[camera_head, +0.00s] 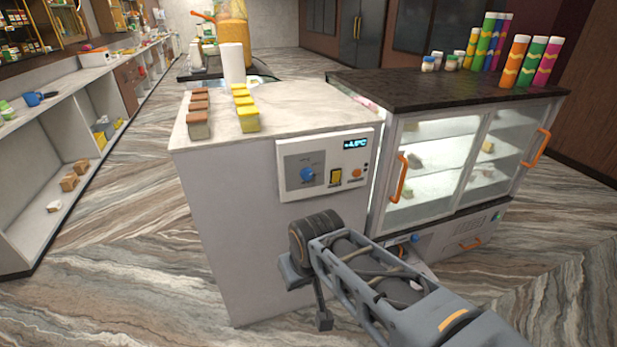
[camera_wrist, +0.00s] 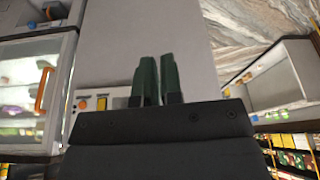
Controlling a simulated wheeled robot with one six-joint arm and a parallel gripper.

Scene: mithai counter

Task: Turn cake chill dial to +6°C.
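A white control panel (camera_head: 287,190) is set on the front of the pale counter block in the head view. It carries a blue dial (camera_head: 307,174), whose pointer is too small to read. A lit display (camera_head: 355,143) reads about 4.6°C, its sign unclear. The panel also shows partly in the wrist view (camera_wrist: 90,93), where I cannot make out the dial. My gripper (camera_wrist: 157,60) shows two dark green fingers close together, with nothing visible between them. In the head view, my wrist is below the panel, apart from the dial.
A yellow switch (camera_head: 336,177) and an orange button (camera_head: 356,172) sit right of the dial. A glass display case (camera_head: 455,207) with orange handles stands at the right, with another blue knob (camera_head: 415,238) low on it. Sweets (camera_head: 248,121) line the counter top. Floor is free at left.

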